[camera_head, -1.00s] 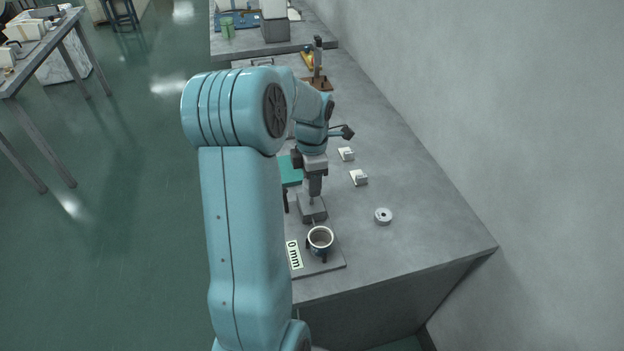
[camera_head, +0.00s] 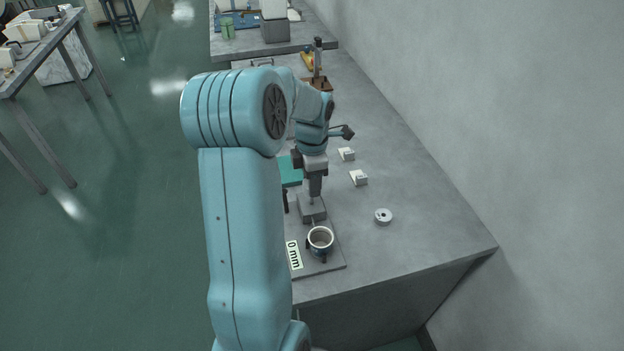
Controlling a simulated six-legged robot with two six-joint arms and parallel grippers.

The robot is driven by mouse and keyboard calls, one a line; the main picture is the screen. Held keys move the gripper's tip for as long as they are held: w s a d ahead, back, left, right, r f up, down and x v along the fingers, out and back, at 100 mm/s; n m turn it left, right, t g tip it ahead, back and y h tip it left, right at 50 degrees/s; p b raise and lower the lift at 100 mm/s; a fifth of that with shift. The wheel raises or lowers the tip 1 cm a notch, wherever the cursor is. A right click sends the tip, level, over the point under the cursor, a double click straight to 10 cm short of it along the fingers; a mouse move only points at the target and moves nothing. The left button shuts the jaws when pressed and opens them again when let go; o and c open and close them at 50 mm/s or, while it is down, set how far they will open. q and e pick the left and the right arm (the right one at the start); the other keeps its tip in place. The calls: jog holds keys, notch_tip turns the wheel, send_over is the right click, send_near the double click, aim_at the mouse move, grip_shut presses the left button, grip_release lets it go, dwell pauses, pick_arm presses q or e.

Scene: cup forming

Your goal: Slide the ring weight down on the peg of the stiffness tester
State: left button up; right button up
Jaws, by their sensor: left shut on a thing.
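A grey ring weight (camera_head: 384,216) with a dark centre hole lies flat on the table, right of the stiffness tester. The stiffness tester has a dark base plate (camera_head: 327,265) with a "0 mm" label, and a grey block (camera_head: 312,211) behind a cup. The dark cup (camera_head: 320,240) with a pale rim sits on the plate. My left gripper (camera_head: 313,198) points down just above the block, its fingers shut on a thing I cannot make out. It is apart from the loose ring weight. The peg is not clearly visible. My right gripper is not in view.
Two small pale blocks (camera_head: 358,178) (camera_head: 347,154) lie right of my left gripper. A teal object (camera_head: 290,170) is partly hidden behind my arm. A brown stand (camera_head: 318,84) is farther back. The table's right side is clear up to the wall.

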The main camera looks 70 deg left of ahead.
pick_arm(q)
jog(key=shift+f+b, duration=2.05)
jog(key=shift+f, duration=0.5)
dwell(0.8)
dwell(0.5)
jog(key=o, duration=1.7)
jog(key=shift+r, duration=0.15)
jog(key=shift+r+p, duration=3)
jog(key=shift+r, duration=0.95)
jog(key=shift+f, duration=0.1)
